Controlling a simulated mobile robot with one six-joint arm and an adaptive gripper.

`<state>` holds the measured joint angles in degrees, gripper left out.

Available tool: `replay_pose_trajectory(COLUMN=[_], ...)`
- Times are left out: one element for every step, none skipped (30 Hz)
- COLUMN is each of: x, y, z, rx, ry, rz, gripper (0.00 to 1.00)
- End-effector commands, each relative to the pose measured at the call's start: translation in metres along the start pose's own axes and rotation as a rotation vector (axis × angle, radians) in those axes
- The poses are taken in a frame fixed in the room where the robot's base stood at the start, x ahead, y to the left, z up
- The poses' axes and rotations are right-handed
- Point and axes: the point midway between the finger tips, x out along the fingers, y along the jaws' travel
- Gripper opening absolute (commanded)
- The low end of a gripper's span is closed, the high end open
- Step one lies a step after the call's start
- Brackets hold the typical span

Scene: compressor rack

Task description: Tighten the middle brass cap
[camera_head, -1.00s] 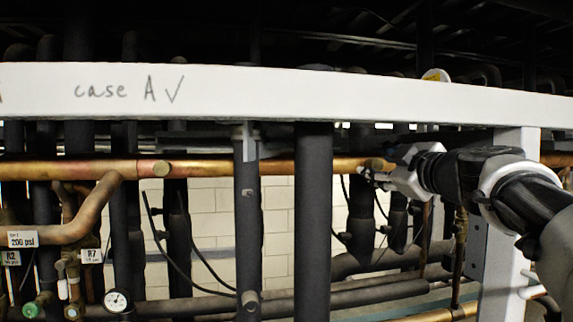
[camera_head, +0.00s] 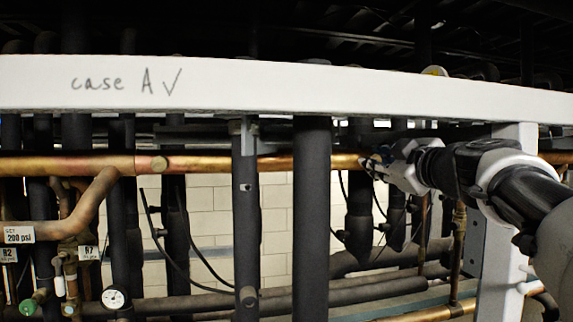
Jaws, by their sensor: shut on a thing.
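A copper pipe (camera_head: 290,163) runs level below the white beam. My gripper (camera_head: 371,164) reaches in from the right and is shut at the pipe, where a brass cap sits. Its fingers and wrist hide nearly all of that cap, so its seating cannot be seen. No further cap shows to the right, where my arm covers part of the pipe.
A white beam (camera_head: 290,88) marked "case A" crosses just above the arm. A thick dark vertical pipe (camera_head: 312,220) stands left of the gripper. A white post (camera_head: 505,235) stands below my arm. Thin black cables (camera_head: 378,200) hang beneath the gripper. A gauge (camera_head: 114,298) sits lower left.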

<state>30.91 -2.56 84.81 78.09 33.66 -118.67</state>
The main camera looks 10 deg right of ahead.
Motion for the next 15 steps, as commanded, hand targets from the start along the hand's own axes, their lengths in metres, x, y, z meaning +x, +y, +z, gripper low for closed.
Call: replay_pose_trajectory(x=[-0.0003, -0.0002, -0.0003, -0.0002, -0.0002, -0.0001, -0.0002, -0.0001, -0.0002, -0.0003, -0.0003, -0.0003, -0.0004, -0.0004, -0.0004], y=[-0.0008, -0.0010, -0.0010, -0.0010, -0.0012, -0.0013, -0.0012, -0.0014, -0.0013, -0.0012, -0.0012, -0.0010, -0.0007, -0.0005, -0.0004], z=[0.0009, 0.0012, 0.0012, 0.0013, 0.0017, 0.0017, 0.0016, 0.0017, 0.0015, 0.0013, 0.0013, 0.0011, 0.0009, 0.0008, 0.0008], rx=[0.025, 0.044, 0.073, 0.095, 0.119, 0.153, 0.180, 0.207, 0.244, 0.272, 0.300, 0.339, 0.366, 0.395, 0.435], ry=[0.002, 0.001, 0.002, 0.002, 0.002, 0.002, 0.002, 0.002, 0.003, 0.003, 0.003, 0.003, 0.003, 0.003, 0.003], rz=[0.002, 0.003, 0.003, 0.003, 0.003, 0.003, 0.003, 0.002, 0.002, 0.002, 0.002, 0.002, 0.002, 0.002, 0.002], gripper=[0.00, 0.00, 0.00, 0.00, 0.00, 0.00, 0.00, 0.00, 0.00, 0.00, 0.00, 0.00, 0.00, 0.00, 0.00])
